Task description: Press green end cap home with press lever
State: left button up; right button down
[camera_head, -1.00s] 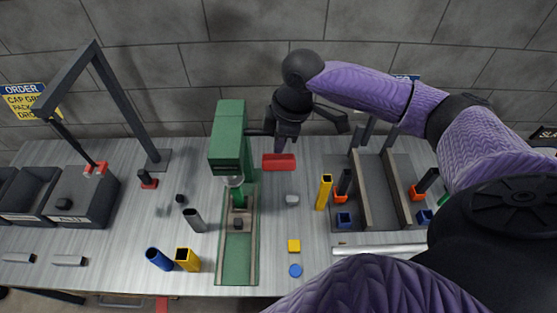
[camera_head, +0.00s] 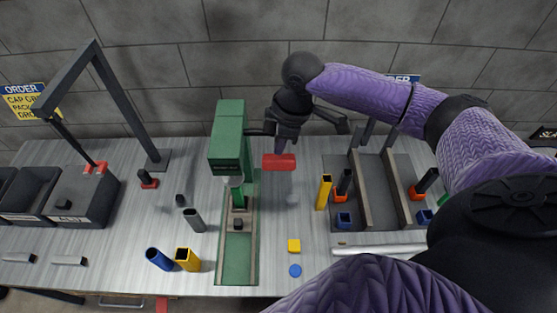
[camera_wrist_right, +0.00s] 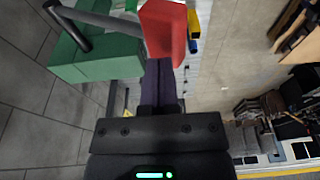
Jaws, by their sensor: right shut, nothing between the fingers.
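The green press (camera_head: 230,140) stands upright in the middle of the bench, with its green bed (camera_head: 237,258) running toward the front. Its lever ends in a red handle (camera_head: 279,162), which shows large in the right wrist view (camera_wrist_right: 163,30). My right gripper (camera_head: 281,150) is shut and empty, its fingertips right by the handle; I cannot tell whether they touch it. Under the press head (camera_head: 234,180) is a green part (camera_head: 239,201), with a dark block (camera_head: 238,224) in front of it. I cannot make out the green end cap for certain. My left gripper is not in view.
Blue (camera_head: 159,259) and yellow (camera_head: 187,259) tubes stand left of the bed, a grey tube (camera_head: 194,220) behind them. A yellow tube (camera_head: 324,192) and a grey tray (camera_head: 375,195) lie to the right. Dark bins (camera_head: 80,205) and a dark frame (camera_head: 120,100) stand left.

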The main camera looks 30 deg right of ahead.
aim_at(281, 170)
jog(key=shift+f, duration=1.3)
jog(key=shift+s+a+f+b, duration=0.2)
jog(key=shift+s+f, duration=0.1)
jog(key=shift+f, duration=0.3)
jog(key=shift+s+a+f+b, duration=0.15)
jog(key=shift+s+f, duration=0.15)
jog(key=shift+f, duration=0.3)
jog(key=shift+s+a+f+b, duration=0.1)
jog(key=shift+s+f+b, duration=0.05)
jog(key=shift+f, duration=0.35)
jog(key=shift+s+a+f+b, duration=0.1)
jog(key=shift+s+f+b, duration=0.05)
jog(key=shift+f, duration=0.3)
notch_tip(281, 170, up, 10)
jog(key=p, duration=1)
jog(key=shift+f, duration=0.2)
jog(key=shift+r, duration=0.35)
notch_tip(281, 170, up, 4)
jog(key=shift+f, duration=0.1)
